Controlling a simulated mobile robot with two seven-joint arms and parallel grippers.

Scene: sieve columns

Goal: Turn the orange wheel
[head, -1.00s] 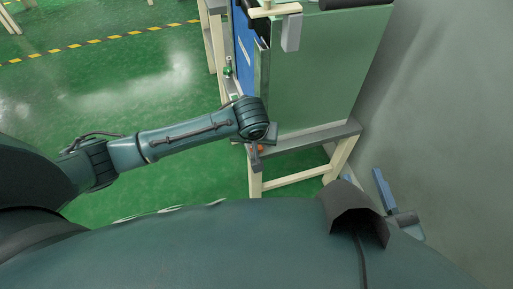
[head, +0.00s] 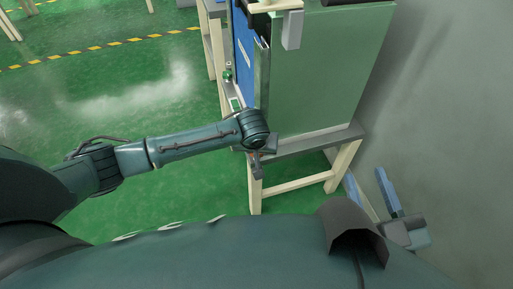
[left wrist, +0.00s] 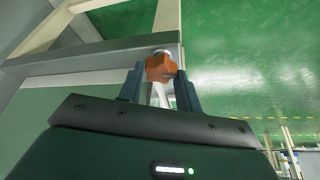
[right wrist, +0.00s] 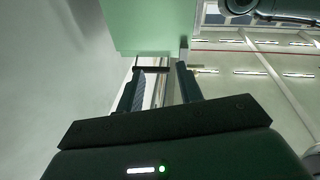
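The orange wheel (left wrist: 160,67) is a small lobed knob at the edge of a grey bench frame, seen in the left wrist view. My left gripper (left wrist: 159,72) has one finger on each side of it, with slight gaps showing, so it looks open around the wheel. My right gripper (right wrist: 158,75) is open and empty. It also shows in the head view (head: 366,178), at the lower right beside the grey wall.
A green panel cabinet (head: 325,75) stands on a bench with a grey top (head: 310,141) and cream legs. The grey wall (head: 450,110) is close on the right. Open green floor (head: 110,80) lies to the left.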

